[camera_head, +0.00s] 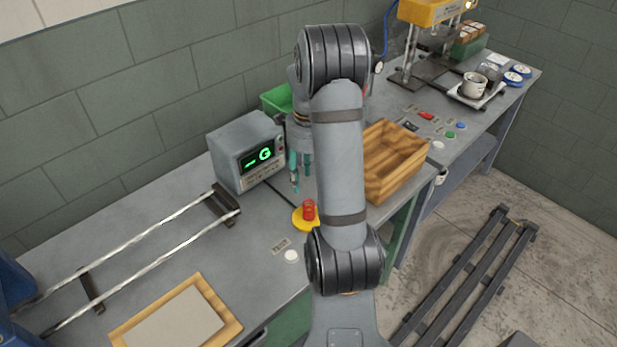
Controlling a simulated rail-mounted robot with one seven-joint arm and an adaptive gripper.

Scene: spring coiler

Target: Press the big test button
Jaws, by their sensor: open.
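A white round button (291,256) sits on the grey bench top beside a small label plate (281,247), whose lettering is too small to read for certain. A tall red button (309,210) on a yellow round base (302,222) stands just behind it. I cannot tell for certain which of the two is the test button. My gripper (301,178) points down with teal fingertips, open and empty, above the bench behind the red button. It appears apart from both buttons. My arm hides part of the bench to the right.
A grey box with a green display (247,153) stands left of my gripper. A wooden crate (393,160) is to the right, and a green bin (277,101) behind. Metal rails (150,255) and a wooden-framed board (178,318) lie at left.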

